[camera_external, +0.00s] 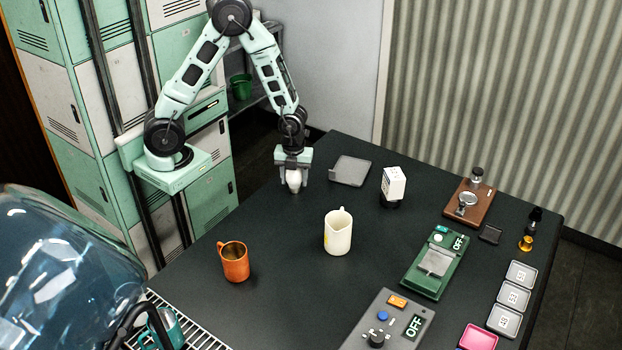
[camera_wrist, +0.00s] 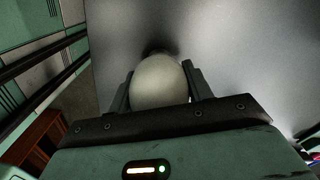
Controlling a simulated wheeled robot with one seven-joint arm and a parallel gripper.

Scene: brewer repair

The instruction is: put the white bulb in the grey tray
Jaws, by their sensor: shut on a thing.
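The white bulb (camera_external: 294,179) is between the fingers of my gripper (camera_external: 293,177) near the far left edge of the dark table. In the wrist view the bulb (camera_wrist: 160,82) fills the space between the two fingers of my gripper (camera_wrist: 160,88), which are shut on it. Its lower end is at or just above the table top; I cannot tell whether it touches. The grey tray (camera_external: 350,170) lies flat and looks empty on the table, a short way right of my gripper.
A white box-shaped item on a dark base (camera_external: 393,184) stands right of the tray. A cream pitcher (camera_external: 338,232) and a copper mug (camera_external: 234,262) stand nearer the camera. Green and grey devices (camera_external: 436,262) and small trays (camera_external: 513,297) fill the right side.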

